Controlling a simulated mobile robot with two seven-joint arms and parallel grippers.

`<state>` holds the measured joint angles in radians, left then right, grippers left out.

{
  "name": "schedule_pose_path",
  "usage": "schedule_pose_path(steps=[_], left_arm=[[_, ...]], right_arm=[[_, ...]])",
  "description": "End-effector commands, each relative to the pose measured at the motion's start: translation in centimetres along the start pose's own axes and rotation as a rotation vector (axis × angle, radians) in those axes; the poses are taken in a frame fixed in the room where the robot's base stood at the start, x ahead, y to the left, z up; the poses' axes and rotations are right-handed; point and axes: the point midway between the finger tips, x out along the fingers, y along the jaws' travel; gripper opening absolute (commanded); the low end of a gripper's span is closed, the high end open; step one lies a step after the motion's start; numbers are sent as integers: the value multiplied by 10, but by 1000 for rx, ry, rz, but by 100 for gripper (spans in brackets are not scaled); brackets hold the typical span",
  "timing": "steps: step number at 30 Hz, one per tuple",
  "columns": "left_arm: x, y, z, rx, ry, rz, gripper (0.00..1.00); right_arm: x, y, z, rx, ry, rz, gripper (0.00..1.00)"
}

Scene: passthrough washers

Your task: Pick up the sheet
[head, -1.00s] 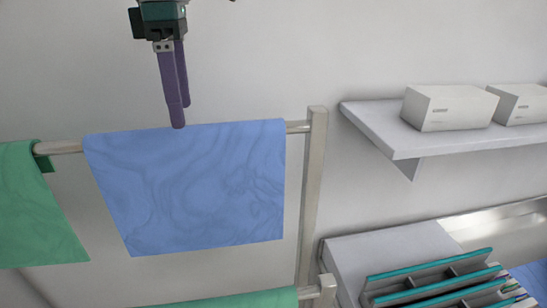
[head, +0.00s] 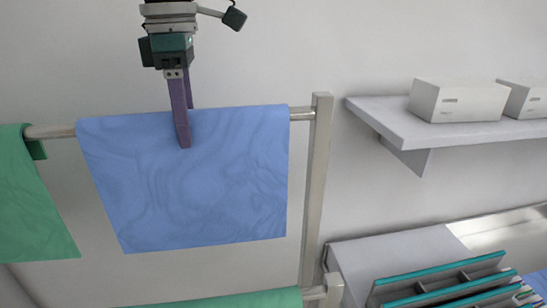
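A blue sheet (head: 200,195) hangs over the upper rail of a metal rack in the head view. My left gripper (head: 184,143) comes down from the top, with its purple fingers at the sheet's upper edge. One finger is in front of the sheet. The other shows only above the rail, and its lower part is hidden behind the sheet. The fingers straddle the sheet's top edge; I cannot tell whether they press on the cloth. My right gripper is out of view.
A green sheet (head: 32,200) hangs on the same rail (head: 50,131) at left, and another green cloth (head: 240,300) is on a lower rail. The rack post (head: 316,190) stands right of the blue sheet. A wall shelf (head: 430,128) holds white boxes (head: 458,100).

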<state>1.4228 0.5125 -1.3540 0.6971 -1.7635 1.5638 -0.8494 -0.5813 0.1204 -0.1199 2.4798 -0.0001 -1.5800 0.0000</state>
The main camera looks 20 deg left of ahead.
Motion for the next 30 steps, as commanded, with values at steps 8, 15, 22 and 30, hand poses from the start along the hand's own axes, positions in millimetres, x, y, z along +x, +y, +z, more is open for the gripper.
schedule_pose_path(steps=[8, 15, 22, 30], left_arm=[[0, 0, 0, 0, 0, 0, 20], [0, 0, 0, 0, 0, 0, 0], [0, 0, 0, 0, 0, 0, 0], [-1, 0, 0, 0, 0, 0, 0]], right_arm=[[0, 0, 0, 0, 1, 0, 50], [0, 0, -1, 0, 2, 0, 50], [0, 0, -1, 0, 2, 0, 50], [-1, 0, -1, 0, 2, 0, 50]])
